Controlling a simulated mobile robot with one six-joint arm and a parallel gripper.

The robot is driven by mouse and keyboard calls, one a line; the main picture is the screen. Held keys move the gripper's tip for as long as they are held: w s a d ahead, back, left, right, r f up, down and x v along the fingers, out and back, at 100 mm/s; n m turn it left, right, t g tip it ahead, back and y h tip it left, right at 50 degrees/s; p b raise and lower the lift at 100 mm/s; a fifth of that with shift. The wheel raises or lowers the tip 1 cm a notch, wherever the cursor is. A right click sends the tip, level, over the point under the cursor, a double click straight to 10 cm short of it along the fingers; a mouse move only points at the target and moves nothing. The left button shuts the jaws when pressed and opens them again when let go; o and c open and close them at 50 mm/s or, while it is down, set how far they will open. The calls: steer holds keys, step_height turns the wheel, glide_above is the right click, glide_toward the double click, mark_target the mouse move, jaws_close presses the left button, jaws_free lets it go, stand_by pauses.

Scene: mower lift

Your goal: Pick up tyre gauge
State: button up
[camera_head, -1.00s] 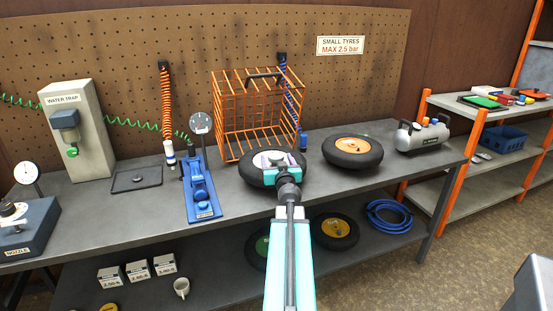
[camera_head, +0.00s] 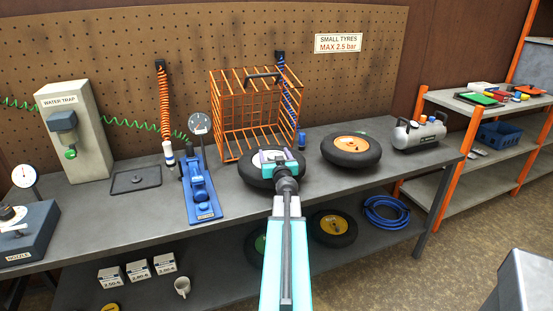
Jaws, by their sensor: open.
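I cannot single out a hand-held tyre gauge with certainty. One round white dial (camera_head: 25,175) stands at the far left, above the dark blue box marked NOZZLE (camera_head: 27,232). Another round dial (camera_head: 199,123) stands on the blue foot pump (camera_head: 201,188) on the bench. My gripper (camera_head: 276,157) is in front of the orange wire cage, over the middle of a black tyre (camera_head: 256,176), and hides part of it. My arm reaches up from the bottom of the picture. The fingertips are small and partly hidden; no object shows held. Both dials are well left of my gripper.
The orange cage (camera_head: 228,143), a second tyre (camera_head: 367,158) and a grey air tank (camera_head: 418,135) stand on the bench. A dark tray (camera_head: 124,186) lies left of the pump. Boxes, a mug (camera_head: 182,288) and blue hose (camera_head: 386,212) are on the lower shelf.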

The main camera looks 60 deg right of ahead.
steer(key=shift+c, duration=0.4)
steer(key=c, duration=1.2)
steer(key=shift+r, duration=0.15)
steer(key=shift+r+p, duration=0.4)
steer(key=shift+r, duration=1.3)
steer(key=s+a+b, duration=0.1)
steer(key=s, duration=0.2)
steer(key=s+a+b, duration=0.1)
steer(key=s+a, duration=0.1)
steer(key=s, duration=0.1)
steer(key=s+a+b, duration=0.1)
steer(key=s, duration=0.3)
steer(key=shift+a+r, duration=0.3)
steer(key=shift+r, duration=0.05)
steer(key=shift+d+b, duration=0.1)
steer(key=shift+b, duration=0.9)
steer(key=shift+s+b, duration=0.1)
steer(key=shift+b, duration=0.3)
